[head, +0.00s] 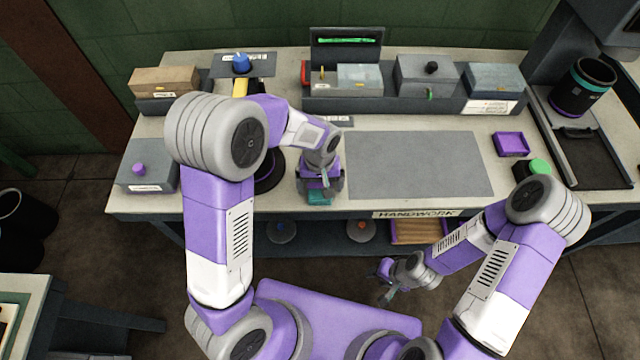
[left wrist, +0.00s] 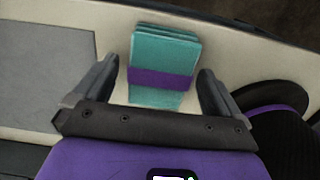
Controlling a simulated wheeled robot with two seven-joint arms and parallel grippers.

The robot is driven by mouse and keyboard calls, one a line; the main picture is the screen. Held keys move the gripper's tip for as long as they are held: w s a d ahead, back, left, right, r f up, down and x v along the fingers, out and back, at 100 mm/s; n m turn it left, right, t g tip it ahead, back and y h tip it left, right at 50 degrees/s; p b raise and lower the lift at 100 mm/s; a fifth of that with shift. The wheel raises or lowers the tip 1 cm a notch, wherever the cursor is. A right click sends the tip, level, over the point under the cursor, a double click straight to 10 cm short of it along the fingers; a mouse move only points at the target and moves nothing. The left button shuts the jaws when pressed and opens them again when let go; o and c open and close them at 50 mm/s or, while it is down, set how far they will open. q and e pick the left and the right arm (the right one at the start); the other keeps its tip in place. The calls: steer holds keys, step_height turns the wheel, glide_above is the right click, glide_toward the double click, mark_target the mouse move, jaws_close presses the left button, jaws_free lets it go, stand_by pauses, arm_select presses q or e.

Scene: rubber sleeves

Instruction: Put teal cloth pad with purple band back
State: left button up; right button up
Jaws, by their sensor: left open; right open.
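The teal cloth pad with a purple band (left wrist: 162,58) lies on the pale bench top near its front edge. It looks like a small stack of teal cloths with the band around its middle. In the head view only a teal bit (head: 319,198) shows below my left gripper (head: 321,188). In the left wrist view my left gripper (left wrist: 158,88) is open, with one finger on each side of the pad and gaps between. My right gripper (head: 387,284) is open and empty, low in front of the bench, away from the pad.
A grey mat (head: 420,163) lies right of the pad. A round black-and-purple thing (head: 266,170) stands close to its left. Grey boxes (head: 425,75) line the back. A purple tray (head: 510,144) and a green-topped item (head: 539,167) are at the right.

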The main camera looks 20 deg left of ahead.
mark_target(320, 186)
arm_select(q)
step_height(320, 186, up, 11)
steer(key=p, duration=0.2)
steer(key=shift+r, duration=0.15)
arm_select(e)
step_height(320, 186, up, 3)
steer(key=shift+f, duration=0.15)
